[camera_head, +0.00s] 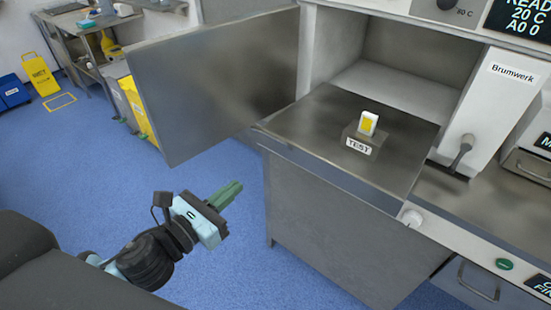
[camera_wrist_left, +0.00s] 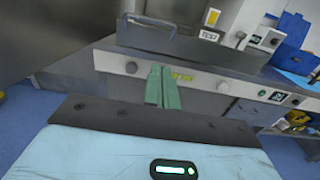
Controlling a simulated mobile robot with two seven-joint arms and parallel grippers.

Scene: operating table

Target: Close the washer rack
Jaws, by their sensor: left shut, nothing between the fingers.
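The washer rack (camera_head: 330,115) is a flat steel plate that sticks out of the open washer chamber (camera_head: 400,85) on the right. A small block labelled TEST, with a white and yellow piece (camera_head: 367,123), sits on it. In the left wrist view, the rack's dark front edge (camera_wrist_left: 190,45) lies beyond my fingers. My left gripper (camera_head: 228,193) has green fingers, shut and empty. It is in front of and left of the cabinet, apart from the rack. Its fingers also show in the wrist view (camera_wrist_left: 162,88). My right gripper is out of view.
A large steel door (camera_head: 215,80) stands open to the left of the chamber. The cabinet front (camera_head: 330,225) is below the rack. A lever (camera_head: 460,155) and a white knob (camera_head: 412,218) are at the right. The blue floor (camera_head: 225,265) around my left gripper is clear.

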